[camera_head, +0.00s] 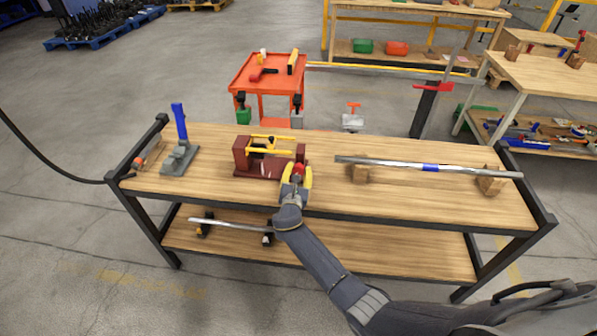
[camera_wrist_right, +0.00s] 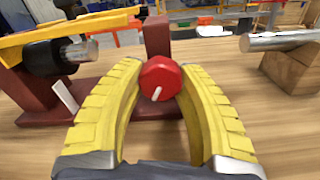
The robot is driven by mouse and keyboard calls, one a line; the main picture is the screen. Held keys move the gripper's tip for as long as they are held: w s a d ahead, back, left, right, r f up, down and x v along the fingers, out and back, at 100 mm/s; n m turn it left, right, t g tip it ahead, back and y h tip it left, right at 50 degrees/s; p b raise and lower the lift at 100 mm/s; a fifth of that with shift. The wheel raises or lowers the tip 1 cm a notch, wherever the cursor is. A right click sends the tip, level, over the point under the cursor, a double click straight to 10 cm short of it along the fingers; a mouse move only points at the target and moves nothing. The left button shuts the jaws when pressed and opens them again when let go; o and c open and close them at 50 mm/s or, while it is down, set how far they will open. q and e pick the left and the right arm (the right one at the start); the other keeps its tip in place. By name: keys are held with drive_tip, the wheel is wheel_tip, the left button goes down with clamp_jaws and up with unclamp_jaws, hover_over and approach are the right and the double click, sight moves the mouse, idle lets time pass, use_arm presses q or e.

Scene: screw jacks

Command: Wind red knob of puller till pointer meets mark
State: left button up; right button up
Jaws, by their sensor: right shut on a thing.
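The puller (camera_head: 241,160) is a dark red frame with yellow bars, standing on the wooden workbench left of centre. Its red knob (camera_wrist_right: 160,73) is at the frame's right end, with a short white line on its face. My right gripper (camera_head: 296,176) reaches it from the front. In the right wrist view its yellow padded fingers (camera_wrist_right: 160,84) stand on both sides of the knob, shut on it. A small white strip (camera_wrist_right: 65,96) leans by the puller's base; I cannot tell whether it is the pointer. The mark is not clear. My left gripper is out of view.
A grey clamp with a blue handle (camera_head: 180,124) stands at the bench's left. A metal bar (camera_head: 400,164) rests on wooden blocks (camera_head: 492,181) at the right. A red trolley (camera_head: 247,75) stands behind. Bare bench top (camera_head: 400,200) lies right of my gripper.

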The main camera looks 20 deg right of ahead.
drive_tip(key=shift+m, duration=0.6)
drive_tip(key=o, duration=1.2)
drive_tip(key=shift+v, duration=6)
drive_tip(key=shift+o, duration=0.4)
